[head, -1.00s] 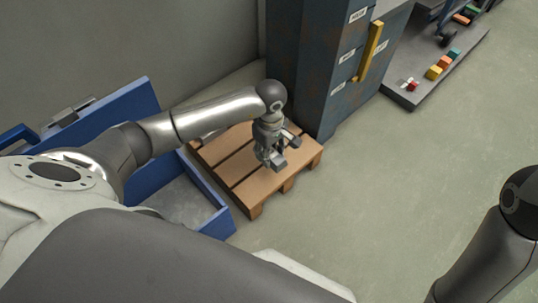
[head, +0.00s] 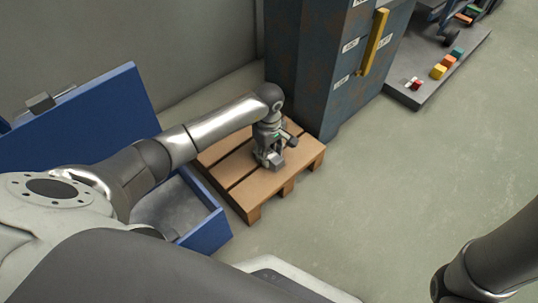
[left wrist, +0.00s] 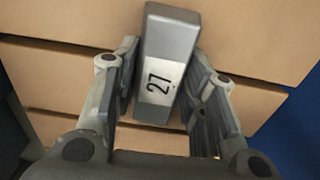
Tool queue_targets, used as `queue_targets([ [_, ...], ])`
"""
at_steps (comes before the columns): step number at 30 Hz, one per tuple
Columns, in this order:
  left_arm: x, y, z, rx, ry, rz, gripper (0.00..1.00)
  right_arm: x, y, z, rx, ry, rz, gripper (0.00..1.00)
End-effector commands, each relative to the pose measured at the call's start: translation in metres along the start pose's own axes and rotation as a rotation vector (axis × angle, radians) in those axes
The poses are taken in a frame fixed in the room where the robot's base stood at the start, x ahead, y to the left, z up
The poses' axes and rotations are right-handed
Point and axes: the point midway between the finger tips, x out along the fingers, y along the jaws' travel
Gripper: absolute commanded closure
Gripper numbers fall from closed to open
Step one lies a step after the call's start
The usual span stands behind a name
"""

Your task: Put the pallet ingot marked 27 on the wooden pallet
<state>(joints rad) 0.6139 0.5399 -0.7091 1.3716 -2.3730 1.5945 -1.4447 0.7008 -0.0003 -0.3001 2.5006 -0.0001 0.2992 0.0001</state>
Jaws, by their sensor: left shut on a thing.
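The ingot marked 27 (left wrist: 168,60) is a grey bar with a white label, seen in the left wrist view between my left gripper's fingers. My left gripper (head: 271,160) is shut on it, over the wooden pallet (head: 238,194). The pallet's brown slats (left wrist: 60,58) fill most of the left wrist view behind the ingot. I cannot tell whether the ingot touches the slats. In the head view the ingot is mostly hidden by the gripper. My right arm shows at the lower right, but its gripper is out of view.
A blue-grey cabinet (head: 327,90) with a yellow handle (head: 374,42) stands right behind the pallet. A blue open container (head: 205,232) is left of the pallet. A grey platform (head: 425,88) with small coloured blocks (head: 439,71) is at the upper right. The floor to the right is clear.

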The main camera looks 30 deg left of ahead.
Motion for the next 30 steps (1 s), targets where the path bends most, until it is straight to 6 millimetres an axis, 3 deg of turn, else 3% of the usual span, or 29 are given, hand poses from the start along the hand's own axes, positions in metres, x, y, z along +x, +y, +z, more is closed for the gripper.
queue_targets([
  [10, 0.002, 0.001, -0.001, -0.001, 0.001, 0.003, 0.98, -0.002, -0.001, -0.001, 0.000, 0.001, -0.001, 0.60],
  [11, 0.002, 0.001, -0.001, -0.001, 0.001, 0.002, 0.58, -0.002, -0.001, -0.001, 0.000, 0.001, -0.001, 0.60],
  [15, 0.002, 0.001, 0.000, -0.001, 0.001, 0.002, 0.41, -0.001, -0.001, -0.001, 0.000, 0.001, -0.001, 0.60],
  [25, 0.000, 0.001, 0.000, -0.001, 0.000, 0.002, 0.40, 0.000, 0.000, 0.000, 0.000, 0.001, -0.001, 0.60],
  [30, -0.016, 0.001, -0.001, 0.000, 0.002, 0.005, 0.40, 0.010, 0.002, 0.003, 0.000, 0.000, -0.001, 0.60],
])
